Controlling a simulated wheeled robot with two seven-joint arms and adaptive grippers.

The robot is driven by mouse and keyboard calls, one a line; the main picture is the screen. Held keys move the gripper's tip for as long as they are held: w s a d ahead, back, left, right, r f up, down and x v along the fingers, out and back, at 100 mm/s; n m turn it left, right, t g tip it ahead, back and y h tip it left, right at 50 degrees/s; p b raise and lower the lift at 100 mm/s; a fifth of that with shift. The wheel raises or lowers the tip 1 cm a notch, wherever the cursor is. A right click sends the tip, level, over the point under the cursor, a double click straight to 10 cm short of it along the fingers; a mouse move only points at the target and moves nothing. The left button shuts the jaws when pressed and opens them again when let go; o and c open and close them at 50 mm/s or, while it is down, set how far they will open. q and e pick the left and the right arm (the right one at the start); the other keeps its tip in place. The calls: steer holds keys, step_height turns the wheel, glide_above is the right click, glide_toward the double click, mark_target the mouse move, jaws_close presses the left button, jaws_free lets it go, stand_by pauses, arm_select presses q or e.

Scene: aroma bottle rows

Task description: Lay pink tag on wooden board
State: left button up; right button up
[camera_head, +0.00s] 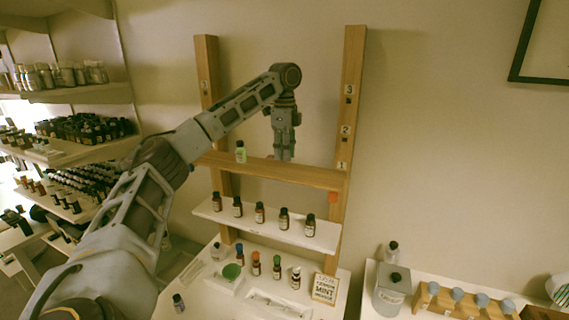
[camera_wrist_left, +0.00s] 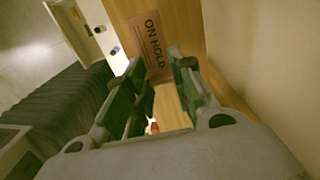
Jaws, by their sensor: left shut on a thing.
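The wooden board (camera_head: 290,174) is the upper shelf between two wooden posts, with one green-labelled bottle (camera_head: 240,153) at its left end. My left gripper (camera_head: 284,156) points down at the board's middle, its tips close to the surface; contact cannot be told. In the left wrist view, the gripper (camera_wrist_left: 160,68) has its green-padded fingers closed on the pink tag (camera_wrist_left: 153,42), which reads ON HOLD. Wood (camera_wrist_left: 178,18) shows behind the tag. In the head view the tag is mostly hidden by the gripper. My right gripper is not in view.
A white shelf (camera_head: 246,228) below the board holds several dark bottles. The right post (camera_head: 351,100) stands to the right of the gripper. The board's right part is clear.

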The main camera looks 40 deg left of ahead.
arm_select(q)
steer(key=shift+f, duration=0.1)
steer(key=shift+f, duration=1.9)
steer(key=o, duration=0.7)
steer(key=shift+c, duration=0.2)
steer(key=shift+r, duration=0.2)
step_height(320, 180, up, 12)
steer(key=shift+f, duration=0.2)
stand_by(0.9)
stand_by(0.5)
